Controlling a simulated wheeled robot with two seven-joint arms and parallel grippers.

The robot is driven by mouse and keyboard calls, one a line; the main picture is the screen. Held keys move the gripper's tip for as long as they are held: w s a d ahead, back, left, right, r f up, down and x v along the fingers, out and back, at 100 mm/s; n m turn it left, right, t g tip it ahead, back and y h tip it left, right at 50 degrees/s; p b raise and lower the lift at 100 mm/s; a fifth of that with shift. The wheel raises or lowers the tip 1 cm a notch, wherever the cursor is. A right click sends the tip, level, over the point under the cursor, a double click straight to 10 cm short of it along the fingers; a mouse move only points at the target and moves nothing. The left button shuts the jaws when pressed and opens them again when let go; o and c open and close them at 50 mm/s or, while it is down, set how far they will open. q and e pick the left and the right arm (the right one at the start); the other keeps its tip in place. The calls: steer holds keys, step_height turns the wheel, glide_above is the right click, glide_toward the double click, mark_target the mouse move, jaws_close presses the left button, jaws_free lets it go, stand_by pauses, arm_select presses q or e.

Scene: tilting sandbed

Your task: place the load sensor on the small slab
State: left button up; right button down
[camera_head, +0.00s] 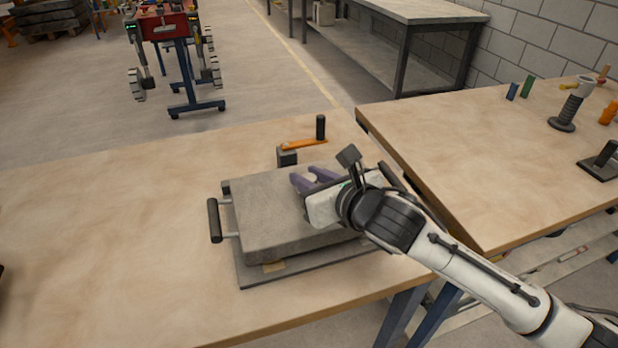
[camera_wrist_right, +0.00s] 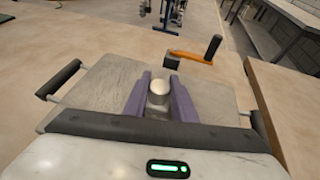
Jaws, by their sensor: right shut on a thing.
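My right gripper (camera_head: 314,178) is over the right part of a grey slab (camera_head: 265,205) with black side handles, which lies on a dark base plate on the near table. In the right wrist view its purple fingers (camera_wrist_right: 160,82) are shut on a short silvery cylinder (camera_wrist_right: 158,98), which looks like the load sensor. My left gripper is not in view.
An orange crank (camera_head: 304,144) with a black knob stands just behind the slab. A second table (camera_head: 460,140) on the right holds several small parts. A gap separates the two tables.

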steer(key=c, duration=1.5)
jaws_free()
steer(key=shift+o, duration=0.2)
steer(key=shift+s+d+r, duration=0.15)
steer(key=shift+r, duration=0.05)
steer(key=v, duration=1.1)
steer(key=shift+s+d+p, duration=0.2)
steer(key=shift+s+p, duration=0.05)
steer(key=shift+p, duration=0.05)
